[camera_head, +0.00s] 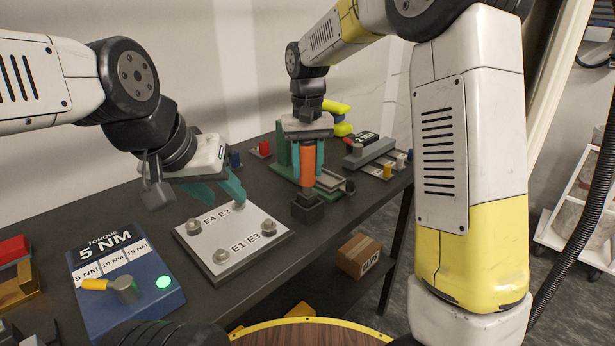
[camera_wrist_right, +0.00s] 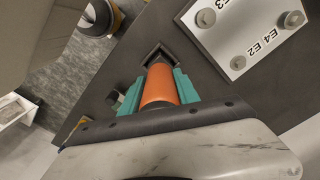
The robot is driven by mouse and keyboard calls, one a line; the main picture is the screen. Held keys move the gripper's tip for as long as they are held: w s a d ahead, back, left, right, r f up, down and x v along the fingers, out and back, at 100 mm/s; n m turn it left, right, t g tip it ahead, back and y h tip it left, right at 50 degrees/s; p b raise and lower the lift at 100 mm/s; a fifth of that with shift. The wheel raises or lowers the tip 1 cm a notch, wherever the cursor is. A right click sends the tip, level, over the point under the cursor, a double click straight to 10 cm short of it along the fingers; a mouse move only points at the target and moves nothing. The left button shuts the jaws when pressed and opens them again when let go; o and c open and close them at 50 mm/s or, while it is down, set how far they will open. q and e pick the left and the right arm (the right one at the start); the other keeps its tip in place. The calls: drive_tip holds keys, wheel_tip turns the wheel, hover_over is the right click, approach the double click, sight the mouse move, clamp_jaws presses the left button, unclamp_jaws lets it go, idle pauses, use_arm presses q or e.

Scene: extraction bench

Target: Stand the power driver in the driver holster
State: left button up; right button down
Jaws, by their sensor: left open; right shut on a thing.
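The power driver is an orange cylinder (camera_head: 308,167) held upright by my right gripper (camera_head: 308,160). Its teal fingers are shut on the driver's sides. The driver holster (camera_head: 307,208) is a small black square block on the bench, directly below the driver. In the right wrist view, the orange driver (camera_wrist_right: 159,88) is between the teal fingers and its lower end meets the dark square holster opening (camera_wrist_right: 158,52). How deep it sits inside is hidden. My left gripper (camera_head: 222,190) is open and empty, above the back left of the labelled plate.
A light plate with bolts marked E1 to E4 (camera_head: 232,251) lies left of the holster. A blue torque panel (camera_head: 140,302) reading 5 NM, with a green light, is at front left. A green stand (camera_head: 284,158) and grey fixtures are behind the driver.

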sight(307, 180)
drive_tip(key=shift+f, duration=1.9)
drive_tip(key=shift+f, duration=0.1)
drive_tip(key=c, duration=0.9)
unclamp_jaws()
